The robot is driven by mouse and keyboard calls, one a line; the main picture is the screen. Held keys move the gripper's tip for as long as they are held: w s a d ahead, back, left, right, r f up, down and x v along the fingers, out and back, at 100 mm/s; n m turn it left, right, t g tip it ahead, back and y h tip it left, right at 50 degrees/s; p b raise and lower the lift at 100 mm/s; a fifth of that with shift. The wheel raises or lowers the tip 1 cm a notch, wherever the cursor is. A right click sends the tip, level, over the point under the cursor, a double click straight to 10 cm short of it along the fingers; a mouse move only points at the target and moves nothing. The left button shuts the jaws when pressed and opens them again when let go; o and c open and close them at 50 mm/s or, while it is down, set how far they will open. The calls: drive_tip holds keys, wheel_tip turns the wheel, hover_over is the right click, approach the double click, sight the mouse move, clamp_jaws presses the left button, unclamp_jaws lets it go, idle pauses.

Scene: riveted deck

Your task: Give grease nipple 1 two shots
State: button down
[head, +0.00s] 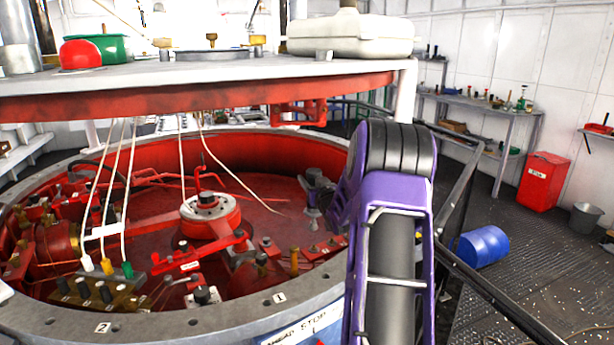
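A plate marked 1 (280,298) is on the grey rim of the round red well, and a plate marked 2 (103,328) is further left. Inside the rim near the 1 stand small fittings, among them a dark-capped one (204,295) and a brass post (294,262). I cannot tell which, if any, is grease nipple 1. My purple and black arm rises in front at right of centre and bends down behind its elbow. Grey and dark parts beside it (314,198) may be my gripper, over the red well floor. Its fingers and any held thing cannot be made out.
A red-edged platform (200,100) with hanging cables overhangs the well. A dark railing (490,285) runs along the right. Beyond it are a blue drum (483,246), a red bin (543,182), a bucket (585,220) and a workbench (480,104). The deck between is mostly clear.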

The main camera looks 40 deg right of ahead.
drive_tip(key=shift+d, duration=0.15)
drive_tip(key=shift+f+b, duration=0.7)
drive_tip(key=shift+f, duration=1.4)
drive_tip(key=shift+f+b, duration=0.65)
drive_tip(key=shift+b, duration=0.55)
